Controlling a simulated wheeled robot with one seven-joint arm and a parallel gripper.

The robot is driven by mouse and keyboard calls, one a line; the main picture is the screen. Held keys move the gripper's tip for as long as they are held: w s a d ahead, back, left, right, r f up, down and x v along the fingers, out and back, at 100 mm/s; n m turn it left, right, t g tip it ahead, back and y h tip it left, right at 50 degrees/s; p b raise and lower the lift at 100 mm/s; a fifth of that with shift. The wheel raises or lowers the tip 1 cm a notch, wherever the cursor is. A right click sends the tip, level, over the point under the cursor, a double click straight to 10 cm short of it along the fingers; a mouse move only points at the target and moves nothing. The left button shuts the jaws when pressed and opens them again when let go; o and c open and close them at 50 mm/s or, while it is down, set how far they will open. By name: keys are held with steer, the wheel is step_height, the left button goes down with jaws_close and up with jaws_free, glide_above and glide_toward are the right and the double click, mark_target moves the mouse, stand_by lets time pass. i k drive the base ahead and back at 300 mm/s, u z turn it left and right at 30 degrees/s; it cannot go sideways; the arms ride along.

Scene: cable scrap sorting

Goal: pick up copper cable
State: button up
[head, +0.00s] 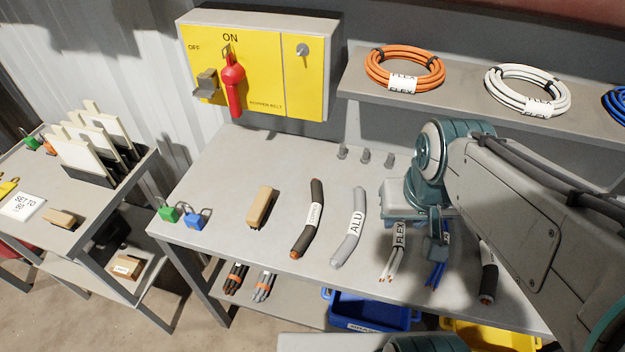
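A dark cable piece (309,222) with a white label and a copper-coloured cut end lies on the workbench, left of the grey ALU cable (349,227). Its label is too small to read surely. A second dark piece (489,268) with a copper-coloured end lies at the right, partly hidden by my arm. My gripper (436,248) is over the bench between the FLEX piece with white wires (397,250) and a piece with blue wires (437,273), which it partly covers. Its finger opening cannot be made out. No cable is visibly held.
The workbench (235,165) also holds a tan block (262,206), a green padlock (169,213) and a blue padlock (196,219). A yellow switch panel (262,70) stands behind. A shelf (455,90) with cable coils overhangs the back. Blue (365,312) and yellow (490,337) bins sit below.

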mark_target(299, 247)
steer(key=k, duration=0.5)
steer(key=u, duration=2)
steer(key=i, duration=1.5)
steer(key=z, duration=2.55)
